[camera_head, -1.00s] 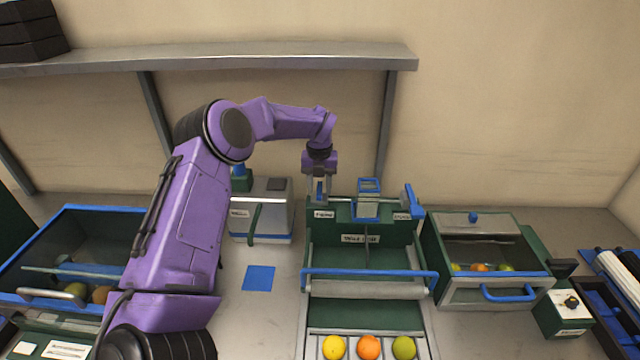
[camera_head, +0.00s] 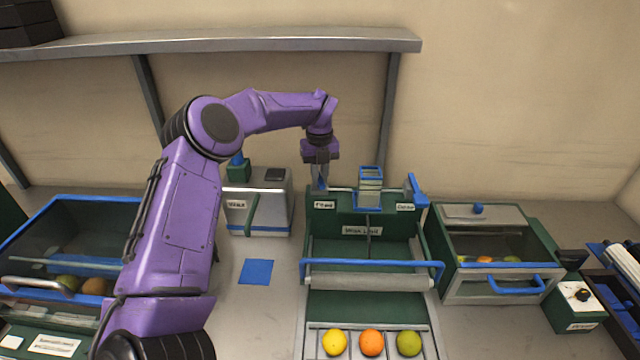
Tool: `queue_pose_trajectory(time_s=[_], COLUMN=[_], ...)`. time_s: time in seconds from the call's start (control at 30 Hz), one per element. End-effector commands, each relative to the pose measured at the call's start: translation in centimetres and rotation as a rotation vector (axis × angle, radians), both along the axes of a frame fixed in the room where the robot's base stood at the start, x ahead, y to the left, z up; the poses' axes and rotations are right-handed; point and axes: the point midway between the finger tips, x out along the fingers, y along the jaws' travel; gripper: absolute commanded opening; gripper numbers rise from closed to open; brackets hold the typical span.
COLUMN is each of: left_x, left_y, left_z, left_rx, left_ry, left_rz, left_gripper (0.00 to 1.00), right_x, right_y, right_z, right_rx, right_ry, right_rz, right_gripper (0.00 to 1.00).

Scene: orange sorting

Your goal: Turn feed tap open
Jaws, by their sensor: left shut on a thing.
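The green sorting unit (camera_head: 335,228) stands at the middle of the bench. A small white label, too small to read surely, sits at its top left below my left gripper (camera_head: 320,187). My left gripper points down there and is shut on what appears to be the feed tap's handle, which the fingers almost fully hide. A blue lever (camera_head: 416,190) stands at the unit's top right, apart from the gripper. A clear blue-rimmed hopper (camera_head: 370,186) is between them. My right gripper is out of view.
A lemon (camera_head: 334,342), an orange (camera_head: 371,342) and a green fruit (camera_head: 408,343) lie in the front tray. A grey box (camera_head: 272,200) stands left of the unit; a lidded fruit bin (camera_head: 460,290) is at right. A shelf (camera_head: 240,42) runs behind my arm.

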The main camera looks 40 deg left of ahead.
Motion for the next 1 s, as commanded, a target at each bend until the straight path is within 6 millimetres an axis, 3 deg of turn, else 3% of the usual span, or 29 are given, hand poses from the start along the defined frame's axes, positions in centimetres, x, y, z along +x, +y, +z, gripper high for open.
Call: queue_pose_trajectory(time_s=[0.03,0.3,1.0], left_x=[0.0,0.0,0.0], left_y=[0.0,0.1,0.0], left_z=[-0.9,-0.8,-0.6], left_rx=[-0.001,0.0,0.0], left_ry=[-0.003,-0.002,0.0], left_rz=[0.042,0.3,0.956], left_gripper=[0.0,0.0,0.0], right_x=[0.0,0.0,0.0], right_y=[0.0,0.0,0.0], right_z=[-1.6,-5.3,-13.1], right_rx=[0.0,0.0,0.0], right_ry=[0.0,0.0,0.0], right_rz=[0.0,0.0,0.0], right_gripper=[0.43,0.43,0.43])
